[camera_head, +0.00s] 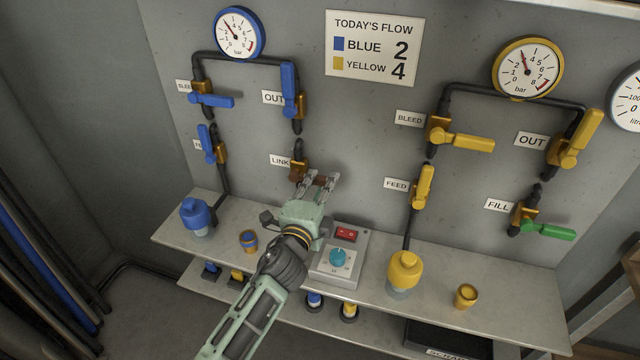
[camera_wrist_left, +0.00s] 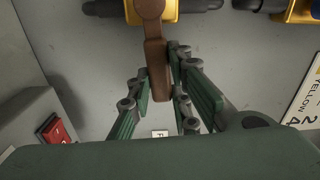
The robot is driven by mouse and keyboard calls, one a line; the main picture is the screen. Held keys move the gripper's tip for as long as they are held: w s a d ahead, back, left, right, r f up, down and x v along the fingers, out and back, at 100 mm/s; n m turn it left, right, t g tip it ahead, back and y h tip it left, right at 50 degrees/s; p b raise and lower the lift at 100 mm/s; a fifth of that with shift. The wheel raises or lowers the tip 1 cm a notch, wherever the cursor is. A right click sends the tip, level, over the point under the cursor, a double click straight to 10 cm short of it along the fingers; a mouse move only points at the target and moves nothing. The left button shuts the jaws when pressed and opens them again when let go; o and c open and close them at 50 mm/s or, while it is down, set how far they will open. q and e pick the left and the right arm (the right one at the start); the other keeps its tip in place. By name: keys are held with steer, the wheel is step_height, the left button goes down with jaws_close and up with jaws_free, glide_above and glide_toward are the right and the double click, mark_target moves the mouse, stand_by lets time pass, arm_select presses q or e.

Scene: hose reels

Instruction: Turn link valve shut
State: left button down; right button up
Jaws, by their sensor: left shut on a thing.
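The link valve has a brown handle (camera_wrist_left: 157,65) on a brass-yellow body (camera_wrist_left: 150,10) in the left wrist view. The handle stands across the dark pipe. My left gripper (camera_head: 320,183) is shut on this handle. In the left wrist view, the fingers (camera_wrist_left: 160,88) lie on both sides of the handle's free end. My right gripper is not in view.
The blue OUT valve handle (camera_head: 289,90) is above, and the yellow FEED handle (camera_head: 423,187) is to the right. Below my gripper are a control box (camera_head: 340,262) with a red switch (camera_head: 346,234), a blue bottle (camera_head: 195,214) and a small cup (camera_head: 248,241) on the shelf.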

arm_select(q)
steer(key=shift+f+m, duration=0.4)
stand_by(0.3)
steer(key=c, duration=1.6)
jaws_free()
steer(key=shift+s, duration=0.1)
steer(key=v, duration=1.2)
